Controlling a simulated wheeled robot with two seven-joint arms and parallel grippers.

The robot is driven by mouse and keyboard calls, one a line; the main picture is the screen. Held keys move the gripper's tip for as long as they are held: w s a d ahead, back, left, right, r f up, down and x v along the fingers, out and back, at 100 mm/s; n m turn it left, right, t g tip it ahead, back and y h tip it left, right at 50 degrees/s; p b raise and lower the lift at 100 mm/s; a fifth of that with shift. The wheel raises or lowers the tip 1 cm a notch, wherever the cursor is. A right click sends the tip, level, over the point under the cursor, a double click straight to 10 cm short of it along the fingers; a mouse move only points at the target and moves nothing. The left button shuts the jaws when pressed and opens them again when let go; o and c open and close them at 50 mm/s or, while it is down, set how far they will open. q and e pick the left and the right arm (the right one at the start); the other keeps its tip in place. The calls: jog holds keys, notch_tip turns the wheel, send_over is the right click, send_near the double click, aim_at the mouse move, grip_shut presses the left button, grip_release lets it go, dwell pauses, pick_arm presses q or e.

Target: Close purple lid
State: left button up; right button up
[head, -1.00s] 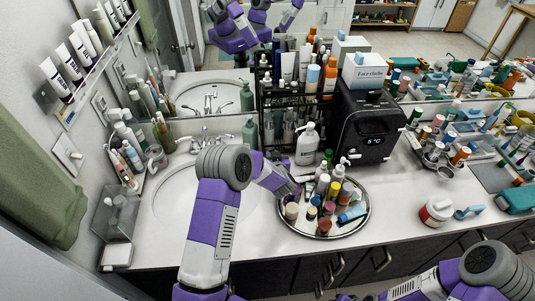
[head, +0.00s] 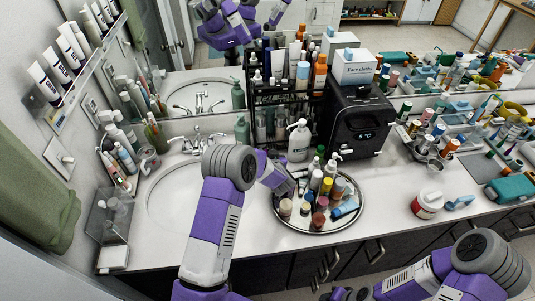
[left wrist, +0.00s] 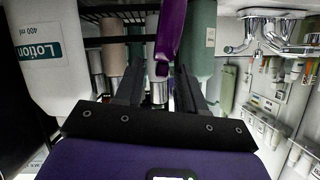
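My left gripper (head: 287,186) reaches over the counter at the left edge of the round tray (head: 318,229), below the lotion bottle (head: 299,142). In the left wrist view its two dark fingers (left wrist: 158,88) stand apart. A narrow glossy purple piece (left wrist: 172,40) comes down from the top between and beyond the fingertips; I cannot tell whether it is the lid or touches a finger. A silver cylinder (left wrist: 159,92) shows below it. I cannot pick out a purple lid in the head view. My right gripper (head: 350,294) is low at the bottom edge, its fingers unclear.
Several small bottles (head: 318,184) crowd the tray. A black rack (head: 265,112) and black box (head: 362,125) stand behind. The sink (head: 172,200) lies left. A red and white jar (head: 427,205) stands right on mostly clear counter.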

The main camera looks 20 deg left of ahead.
pick_arm(q)
jog(key=v, duration=0.7)
jog(key=shift+s, duration=0.25)
jog(key=shift+d+r, duration=0.1)
jog(key=shift+d, duration=0.05)
